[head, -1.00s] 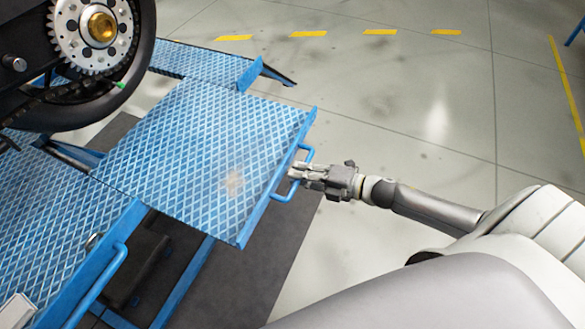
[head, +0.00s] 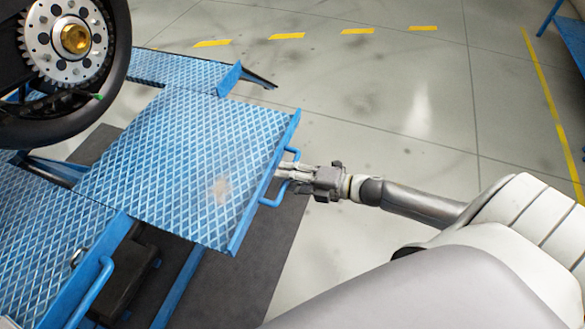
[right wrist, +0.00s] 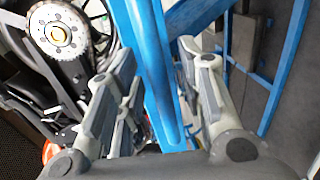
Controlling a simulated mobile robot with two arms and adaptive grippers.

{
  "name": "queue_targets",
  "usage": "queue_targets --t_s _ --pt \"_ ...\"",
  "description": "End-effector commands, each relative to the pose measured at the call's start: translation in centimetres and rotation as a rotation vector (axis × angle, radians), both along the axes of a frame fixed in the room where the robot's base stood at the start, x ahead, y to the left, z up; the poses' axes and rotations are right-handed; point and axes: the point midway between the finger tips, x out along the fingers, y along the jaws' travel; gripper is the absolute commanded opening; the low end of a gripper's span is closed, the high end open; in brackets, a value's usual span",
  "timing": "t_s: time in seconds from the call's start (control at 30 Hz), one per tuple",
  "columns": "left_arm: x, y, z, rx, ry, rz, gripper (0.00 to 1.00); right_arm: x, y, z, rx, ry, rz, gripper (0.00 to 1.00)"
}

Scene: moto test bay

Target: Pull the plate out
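The plate (head: 195,155) is a blue diamond-tread panel with a worn patch near its right side. It lies level beside the stand. A blue bar handle (head: 268,203) sticks out from its right edge. My right gripper (head: 284,171) is at this handle, reaching in from the right. In the right wrist view its two fingers (right wrist: 160,80) stand apart, on either side of the blue handle bar (right wrist: 160,95). A gap shows beside the bar, so the fingers look open around it. Contact inside is hard to see. My left gripper is not in view.
A motorcycle wheel with its sprocket (head: 75,38) stands at upper left. Blue stand platforms (head: 45,240) lie left and behind, one with its own handle (head: 88,292). Grey floor with yellow marks (head: 287,36) is clear on the right. A blue-framed bench shows at upper right.

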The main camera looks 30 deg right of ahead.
Motion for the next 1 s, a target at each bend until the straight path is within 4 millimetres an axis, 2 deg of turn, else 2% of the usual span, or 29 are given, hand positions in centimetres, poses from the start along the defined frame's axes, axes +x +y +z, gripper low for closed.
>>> queue_targets --t_s 0.17,0.7,1.0 --pt "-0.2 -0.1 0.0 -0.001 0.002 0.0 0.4 -0.9 -0.7 0.1 0.0 0.002 0.0 0.35" --pt "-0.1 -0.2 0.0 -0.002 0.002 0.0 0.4 -7.5 -5.8 1.8 -0.001 0.004 0.0 0.35" --pt "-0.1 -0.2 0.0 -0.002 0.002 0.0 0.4 -9.2 -7.2 2.3 0.0 0.001 0.0 0.35"
